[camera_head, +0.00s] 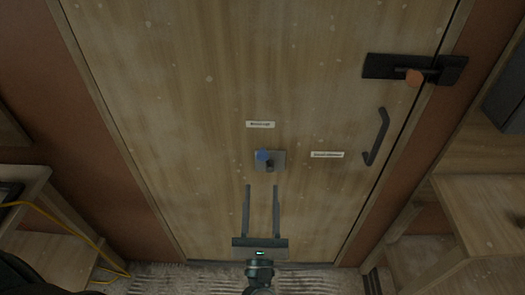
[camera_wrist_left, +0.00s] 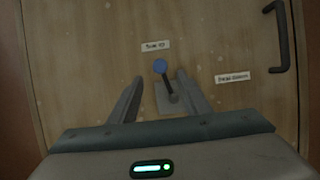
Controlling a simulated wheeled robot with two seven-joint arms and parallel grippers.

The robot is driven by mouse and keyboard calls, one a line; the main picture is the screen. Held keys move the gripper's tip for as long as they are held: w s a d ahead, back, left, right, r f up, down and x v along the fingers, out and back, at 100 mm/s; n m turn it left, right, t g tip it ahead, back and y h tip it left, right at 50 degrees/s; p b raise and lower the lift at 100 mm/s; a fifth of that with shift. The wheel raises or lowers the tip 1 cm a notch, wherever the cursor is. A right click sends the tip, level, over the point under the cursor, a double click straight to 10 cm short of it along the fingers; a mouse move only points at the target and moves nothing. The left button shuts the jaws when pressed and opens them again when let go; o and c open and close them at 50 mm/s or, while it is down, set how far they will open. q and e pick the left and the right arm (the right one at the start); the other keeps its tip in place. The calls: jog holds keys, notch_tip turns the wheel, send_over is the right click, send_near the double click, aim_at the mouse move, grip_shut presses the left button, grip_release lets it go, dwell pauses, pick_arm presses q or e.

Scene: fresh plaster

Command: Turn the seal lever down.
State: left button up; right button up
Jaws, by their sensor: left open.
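A small lever with a blue knob (camera_head: 262,155) is mounted on a grey square plate (camera_head: 280,161) low in the middle of the wooden door. I take it to be the seal lever, but the labels are too blurred to confirm this. In the left wrist view its dark arm runs from the plate up to the blue knob (camera_wrist_left: 160,66). My left gripper (camera_head: 261,188) is open, its two fingers pointing at the door just below the plate in the head view. In the left wrist view the lever shows between and beyond the fingertips (camera_wrist_left: 160,80), with nothing gripped. My right gripper is not visible.
The door (camera_head: 200,90) bears a black latch (camera_head: 385,66) with an orange knob (camera_head: 414,78) and a dark pull handle (camera_head: 378,138). White labels sit above and right of the plate. Wooden furniture stands either side, with a yellow cable (camera_head: 50,221) at left.

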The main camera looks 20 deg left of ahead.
aim_at(263, 158)
pick_arm(q)
jog(key=p+x, duration=0.4)
jog(key=x, duration=0.6)
jog(key=shift+r, duration=0.15)
jog(key=shift+w+a+r, duration=0.1)
jog(key=shift+w+a, duration=0.05)
jog(key=shift+w, duration=0.4)
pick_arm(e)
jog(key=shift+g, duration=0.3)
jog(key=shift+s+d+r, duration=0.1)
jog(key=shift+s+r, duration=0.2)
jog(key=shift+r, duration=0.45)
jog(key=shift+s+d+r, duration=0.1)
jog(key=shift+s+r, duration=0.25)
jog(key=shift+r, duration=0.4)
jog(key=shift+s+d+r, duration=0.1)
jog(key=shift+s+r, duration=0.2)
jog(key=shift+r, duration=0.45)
pick_arm(q)
grip_shut()
